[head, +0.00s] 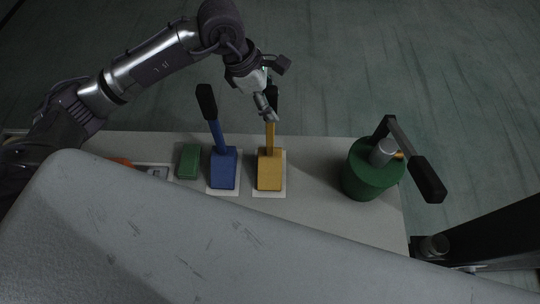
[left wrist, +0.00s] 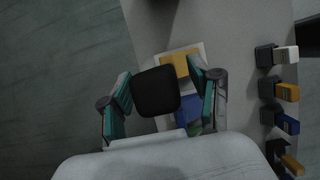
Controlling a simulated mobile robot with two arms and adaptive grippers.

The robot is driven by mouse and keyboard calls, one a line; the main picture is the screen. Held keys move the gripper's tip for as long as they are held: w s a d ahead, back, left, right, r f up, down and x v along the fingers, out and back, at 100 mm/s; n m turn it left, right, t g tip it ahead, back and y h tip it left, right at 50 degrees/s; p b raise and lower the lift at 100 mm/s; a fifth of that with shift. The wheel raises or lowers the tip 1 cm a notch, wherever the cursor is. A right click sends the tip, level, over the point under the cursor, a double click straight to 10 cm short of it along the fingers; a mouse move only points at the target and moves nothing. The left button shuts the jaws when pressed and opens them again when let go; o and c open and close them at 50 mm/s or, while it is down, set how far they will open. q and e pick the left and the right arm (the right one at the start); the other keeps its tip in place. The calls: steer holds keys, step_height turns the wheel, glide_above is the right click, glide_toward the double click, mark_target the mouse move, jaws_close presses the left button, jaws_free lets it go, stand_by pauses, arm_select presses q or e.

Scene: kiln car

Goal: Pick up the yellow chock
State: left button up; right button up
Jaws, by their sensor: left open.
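The yellow chock (head: 270,170) stands on a pale pad on the bench, with an upright yellow stem and a black grip on top. Its yellow body also shows in the left wrist view (left wrist: 174,65). My left gripper (head: 268,101) is above the yellow body, at the black grip. In the left wrist view its open fingers stand on either side of the black grip (left wrist: 156,92); I cannot tell whether they touch it. My right gripper is not in view.
A blue chock (head: 223,169) with a black grip stands close left of the yellow one. A green block (head: 188,161) lies farther left. A green canister (head: 370,175) with a black-handled lever stands to the right. Bare bench lies between yellow chock and canister.

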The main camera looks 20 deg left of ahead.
arm_select(q)
jaws_close()
steer(key=shift+w+r, duration=0.2)
stand_by(0.3)
steer(key=shift+r, duration=0.15)
